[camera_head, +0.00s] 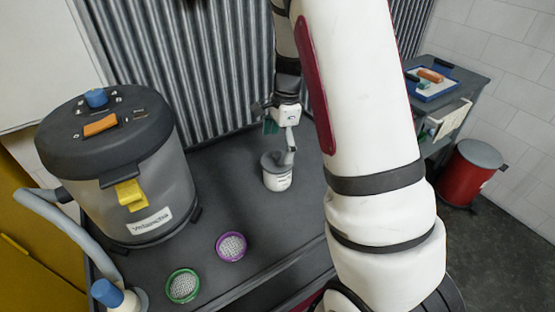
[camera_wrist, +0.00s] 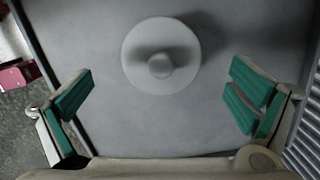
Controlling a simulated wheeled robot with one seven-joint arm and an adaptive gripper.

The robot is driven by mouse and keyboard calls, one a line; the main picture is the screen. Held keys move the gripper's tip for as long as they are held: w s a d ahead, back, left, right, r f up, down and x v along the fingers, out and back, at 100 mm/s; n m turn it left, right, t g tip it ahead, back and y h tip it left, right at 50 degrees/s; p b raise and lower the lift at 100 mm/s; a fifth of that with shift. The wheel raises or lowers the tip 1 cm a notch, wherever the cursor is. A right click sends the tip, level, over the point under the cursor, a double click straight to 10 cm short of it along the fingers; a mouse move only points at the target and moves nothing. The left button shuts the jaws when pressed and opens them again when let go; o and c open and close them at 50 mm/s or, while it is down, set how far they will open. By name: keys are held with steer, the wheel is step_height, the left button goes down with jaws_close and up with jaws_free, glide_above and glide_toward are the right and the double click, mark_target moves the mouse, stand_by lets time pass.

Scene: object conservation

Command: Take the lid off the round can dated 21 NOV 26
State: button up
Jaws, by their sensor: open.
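A small white round can (camera_head: 278,181) with a grey lid stands upright on the dark worktop. Its label is too small to read, so the date cannot be told. In the wrist view the round lid (camera_wrist: 137,72) with its central knob (camera_wrist: 160,66) lies ahead between the fingers, a little above the middle of the picture. My gripper (camera_head: 281,142) is above the can, pointing down. In the wrist view my gripper (camera_wrist: 162,88) is open and empty, its green-padded fingers wide apart and clear of the lid on both sides.
A large grey vacuum drum (camera_head: 150,190) with a hose stands left on the dark worktop (camera_head: 225,195). A green-rimmed dish (camera_head: 183,286) and a purple-rimmed dish (camera_head: 231,246) lie at the front. A red bin (camera_head: 467,178) stands at right. Corrugated panelling (camera_head: 225,65) rises behind.

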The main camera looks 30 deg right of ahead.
mark_target(278, 153)
steer(key=shift+w+a+f, duration=0.1)
steer(key=shift+a+f, duration=0.1)
steer(key=shift+f, duration=1.55)
steer(key=c, duration=1.2)
steer(key=shift+c, duration=0.4)
steer(key=shift+f, duration=0.1)
